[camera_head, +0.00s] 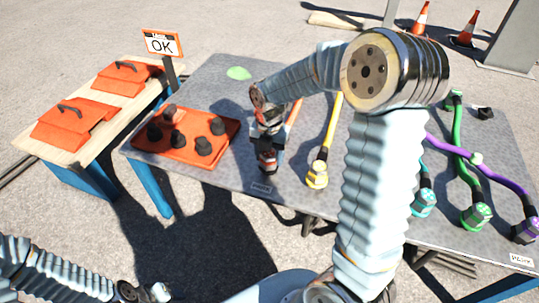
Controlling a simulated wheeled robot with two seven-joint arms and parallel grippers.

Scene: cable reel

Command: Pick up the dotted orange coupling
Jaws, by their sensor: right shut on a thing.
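My right gripper (267,146) points down over the grey table and is shut on the orange coupling (268,166), near the table's front edge. The gripper covers much of the coupling, so its dots are hard to make out. An orange cable (294,114) runs back from it, partly behind my arm. I cannot tell whether the coupling touches the table. My left arm shows at the lower left, low in front of the tables; its gripper's fingers are not clear.
An orange tray (222,128) with several black caps lies left of the coupling. A yellow coupling (317,175) stands to the right, then cyan (423,203), green (476,216) and purple (525,231) ones. A wooden bench (60,155) with orange cases and an OK sign (161,44) are left.

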